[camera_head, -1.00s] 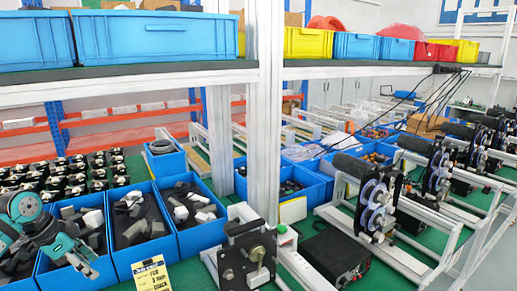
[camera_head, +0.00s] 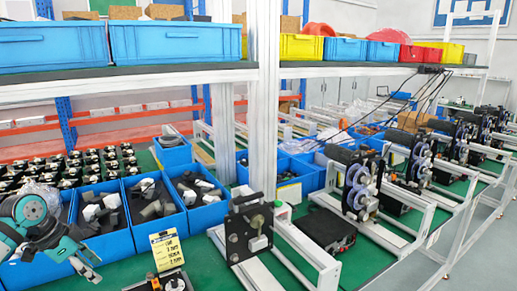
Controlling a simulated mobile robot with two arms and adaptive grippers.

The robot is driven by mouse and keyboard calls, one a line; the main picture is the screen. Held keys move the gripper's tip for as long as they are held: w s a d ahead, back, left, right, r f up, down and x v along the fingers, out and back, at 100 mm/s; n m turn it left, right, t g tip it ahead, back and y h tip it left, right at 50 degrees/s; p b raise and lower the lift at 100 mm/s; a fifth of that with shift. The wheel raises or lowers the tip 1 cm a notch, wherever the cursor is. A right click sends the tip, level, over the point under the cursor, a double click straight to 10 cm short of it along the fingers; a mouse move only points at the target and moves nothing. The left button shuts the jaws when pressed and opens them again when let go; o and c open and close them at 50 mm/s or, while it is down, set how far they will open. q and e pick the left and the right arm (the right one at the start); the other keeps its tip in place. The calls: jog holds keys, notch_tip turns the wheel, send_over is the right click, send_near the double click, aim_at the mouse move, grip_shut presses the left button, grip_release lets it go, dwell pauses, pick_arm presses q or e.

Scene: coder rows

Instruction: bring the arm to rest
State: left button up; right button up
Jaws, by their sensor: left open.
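My left gripper (camera_head: 84,262) is at the lower left of the head view, at the end of a teal and grey arm (camera_head: 32,222) that comes in from the left edge. Its jaws are open and I see nothing between them. It shows in front of the blue bins, near the front wall of the leftmost ones. Part of the leftmost bin is hidden behind the arm. My right gripper is not in view.
Blue bins (camera_head: 160,232) with grey, black and white parts stand on the green bench. A yellow label card (camera_head: 167,250) and a black plate device (camera_head: 249,228) stand nearby. A white post (camera_head: 264,120) and a shelf with blue crates (camera_head: 176,42) rise behind. Coder units (camera_head: 362,188) line the right.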

pick_arm(q)
jog(key=s+d+f+g, duration=0.1)
jog(key=s+d+f, duration=0.5)
jog(key=d+f, duration=0.4)
jog(key=s+d+f, duration=0.7)
jog(key=d+f, duration=0.2)
jog(key=f, duration=0.1)
jog(key=s+d+r+n+t+y, duration=0.1)
jog(key=s+d+n+t+y, duration=0.15)
jog(key=s+n, duration=0.95)
jog(key=s+f+m+g+b, duration=0.1)
jog(key=s+f+m+b, duration=0.15)
jog(key=f, duration=1.35)
jog(key=s+f+m+g+b, duration=0.1)
jog(key=s+f+m+b, duration=0.2)
jog(key=f, duration=1.2)
jog(key=s+a+f+b, duration=0.2)
jog(key=s+f, duration=0.7)
jog(key=f, duration=0.1)
jog(key=s+a+f+g+b, duration=0.1)
jog(key=s+a+f+b, duration=0.1)
jog(key=s+f, duration=0.6)
notch_tip(320, 180, down, 3)
jog(key=shift+s+f+n+y, duration=0.15)
jog(key=shift+s+n+y, duration=0.2)
jog(key=shift+s, duration=0.05)
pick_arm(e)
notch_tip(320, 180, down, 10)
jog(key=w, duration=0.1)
